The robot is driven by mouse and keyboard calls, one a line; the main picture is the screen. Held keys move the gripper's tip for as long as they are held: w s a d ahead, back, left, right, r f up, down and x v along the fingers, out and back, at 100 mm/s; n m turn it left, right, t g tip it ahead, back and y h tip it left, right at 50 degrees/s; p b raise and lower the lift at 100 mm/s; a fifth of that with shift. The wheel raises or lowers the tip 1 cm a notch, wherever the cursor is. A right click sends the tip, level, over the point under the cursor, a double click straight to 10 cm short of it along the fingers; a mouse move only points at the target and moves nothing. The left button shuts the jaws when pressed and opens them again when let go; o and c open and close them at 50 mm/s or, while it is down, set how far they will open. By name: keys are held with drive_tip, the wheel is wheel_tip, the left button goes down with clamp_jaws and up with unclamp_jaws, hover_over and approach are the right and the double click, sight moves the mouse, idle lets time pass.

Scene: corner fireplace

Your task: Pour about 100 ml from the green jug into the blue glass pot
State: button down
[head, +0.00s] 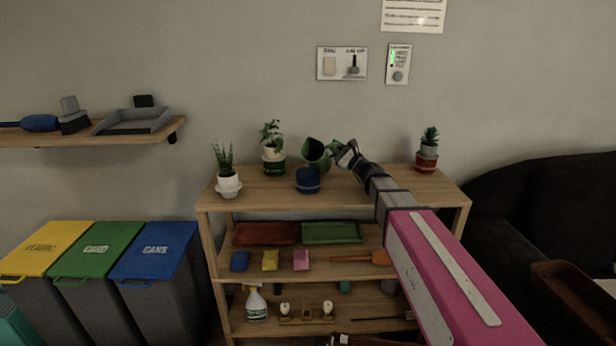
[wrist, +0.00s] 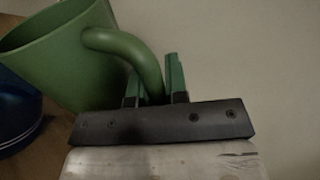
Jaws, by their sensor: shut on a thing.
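The green jug (head: 316,153) is held above the top shelf, tilted to the left in the head view. In the wrist view the jug (wrist: 62,60) fills the upper left, its open mouth facing up and left. My gripper (head: 340,148) is shut on the jug's handle; in the wrist view its two fingers (wrist: 155,85) stand on either side of the handle. The blue glass pot (head: 308,181) stands on the shelf below and slightly left of the jug. Part of the pot (wrist: 16,108) shows at the left edge of the wrist view, under the jug. No liquid stream is visible.
The wooden shelf unit's top (head: 370,188) also holds a plant in a white pot (head: 229,185), one in a green-banded pot (head: 273,160) close behind, and a cactus in a red pot (head: 427,158) at right. Bins stand left, a dark sofa (head: 550,210) right.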

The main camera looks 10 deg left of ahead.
drive_tip(key=shift+w+d+f+m+h, duration=0.15)
drive_tip(key=shift+w+m+h, duration=0.25)
drive_tip(key=shift+m, duration=0.6)
drive_tip(key=shift+w+d+f+m+h+b, duration=0.1)
drive_tip(key=shift+w+f+m+h+b, duration=0.15)
drive_tip(key=shift+w+f+m+h, duration=0.5)
drive_tip(key=shift+w+d+f+m+h+b, duration=0.2)
drive_tip(key=shift+w+m, duration=0.4)
drive_tip(key=shift+m, duration=0.5)
drive_tip(key=shift+w+d+f+m+h+b, duration=0.1)
drive_tip(key=shift+w+f+m+h+b, duration=0.15)
drive_tip(key=shift+w+f+m+h, duration=0.5)
drive_tip(key=shift+w+d+f+m+g, duration=0.15)
drive_tip(key=shift+f+m, duration=0.1)
drive_tip(key=shift+m, duration=0.3)
drive_tip(key=shift+w+f+m+g, duration=0.15)
drive_tip(key=shift+f+m, duration=0.05)
drive_tip(key=shift+m, duration=0.35)
